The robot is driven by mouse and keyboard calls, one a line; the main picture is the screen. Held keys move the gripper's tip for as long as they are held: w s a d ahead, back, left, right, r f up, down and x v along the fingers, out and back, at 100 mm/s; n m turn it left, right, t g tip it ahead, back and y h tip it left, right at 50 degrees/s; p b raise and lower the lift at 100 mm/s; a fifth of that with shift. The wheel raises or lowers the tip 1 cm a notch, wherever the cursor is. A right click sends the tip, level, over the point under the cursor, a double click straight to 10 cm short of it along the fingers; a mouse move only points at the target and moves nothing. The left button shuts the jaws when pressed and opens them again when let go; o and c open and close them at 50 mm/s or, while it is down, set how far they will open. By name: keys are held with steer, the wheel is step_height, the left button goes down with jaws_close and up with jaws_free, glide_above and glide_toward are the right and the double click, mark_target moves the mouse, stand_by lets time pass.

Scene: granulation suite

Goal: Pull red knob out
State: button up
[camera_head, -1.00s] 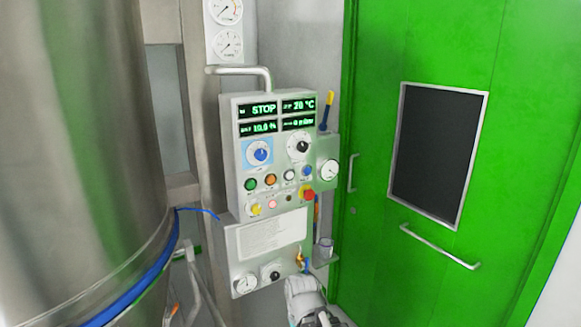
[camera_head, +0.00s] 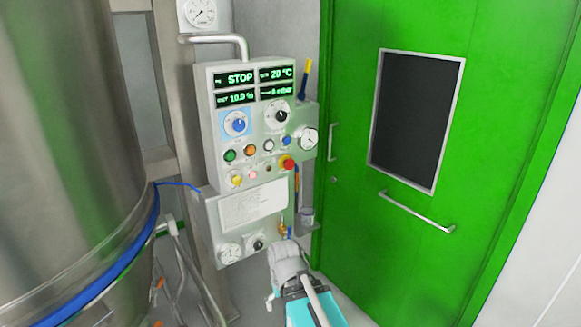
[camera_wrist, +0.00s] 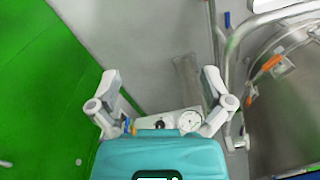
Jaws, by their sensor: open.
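The red knob (camera_head: 287,163) is a round button with a yellow base at the lower right of the grey control panel (camera_head: 205,150) in the head view. It sits above the white label plate and below the small gauge. My gripper (camera_wrist: 160,77) is open and empty in the wrist view, its two fingers spread wide in front of its teal body. The red knob cannot be made out in the wrist view.
A blue dial (camera_head: 238,124), a green button (camera_head: 230,155) and a yellow knob (camera_head: 237,181) share the panel. A large steel vessel (camera_head: 60,130) stands left. A green door (camera_head: 420,150) with a handle bar (camera_head: 415,212) is at right.

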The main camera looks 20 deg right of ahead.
steer(key=w+a+r+n+t+y, duration=0.1)
steer(key=w+n+t+y, duration=0.2)
steer(key=w, duration=0.6)
steer(key=m+t+y, duration=0.1)
steer(key=t+y, duration=0.1)
steer(key=t, duration=1.2)
glide_toward(291, 165)
steer(key=v, duration=0.3)
steer(key=shift+s+d+b, duration=0.1)
steer(key=shift+s+b, duration=0.1)
steer(key=shift+b, duration=0.2)
steer(key=shift+w, duration=0.2)
steer(key=x, duration=1.3)
steer(key=shift+w+a, duration=0.2)
steer(key=shift+a, duration=0.05)
